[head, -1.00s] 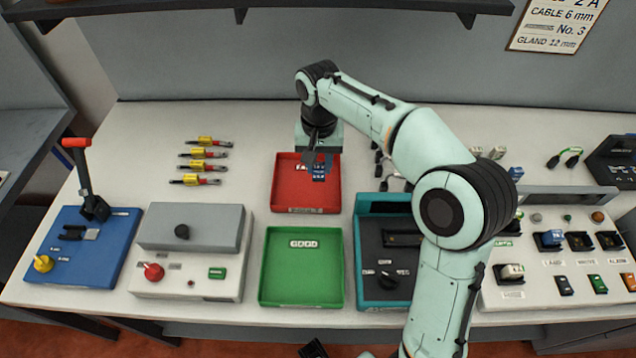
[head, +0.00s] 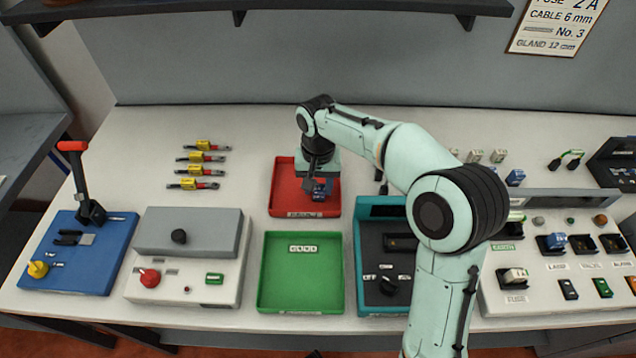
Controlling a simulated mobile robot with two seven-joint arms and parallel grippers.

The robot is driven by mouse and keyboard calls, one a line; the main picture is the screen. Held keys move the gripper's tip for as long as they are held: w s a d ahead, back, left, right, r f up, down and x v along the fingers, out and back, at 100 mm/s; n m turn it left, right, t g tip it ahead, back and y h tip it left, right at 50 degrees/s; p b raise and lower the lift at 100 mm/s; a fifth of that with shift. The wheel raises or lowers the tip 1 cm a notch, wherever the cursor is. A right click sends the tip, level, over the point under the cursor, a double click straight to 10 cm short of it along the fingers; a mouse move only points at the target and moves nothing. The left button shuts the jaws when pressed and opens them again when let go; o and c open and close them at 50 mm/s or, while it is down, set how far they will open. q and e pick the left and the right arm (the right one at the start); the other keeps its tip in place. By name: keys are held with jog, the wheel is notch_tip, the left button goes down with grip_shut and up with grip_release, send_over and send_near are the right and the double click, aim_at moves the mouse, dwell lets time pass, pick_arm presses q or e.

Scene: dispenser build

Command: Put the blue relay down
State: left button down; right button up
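The blue relay (head: 321,190) is low over or on the floor of the red tray (head: 306,208), in its right half. I cannot tell whether it touches the floor. My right gripper (head: 314,184) points down into this tray. Its fingers are at the relay and appear shut on it, though the hand and wrist partly hide the grip. The label on the tray's front edge is too small to read surely. My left gripper is not in view.
A green tray (head: 301,303) stands in front of the red one. A teal unit (head: 366,290) with a dial stands to the right, partly behind my arm. A grey box (head: 190,232) stands left, with several yellow-red fuses (head: 203,158) behind it. A shelf (head: 270,8) hangs above.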

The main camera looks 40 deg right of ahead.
aim_at(318, 185)
jog(key=shift+o, duration=0.6)
jog(key=shift+r, duration=0.3)
notch_tip(318, 185, up, 12)
jog(key=p, duration=0.2)
jog(key=shift+f+p, duration=0.15)
jog(key=shift+p, duration=0.2)
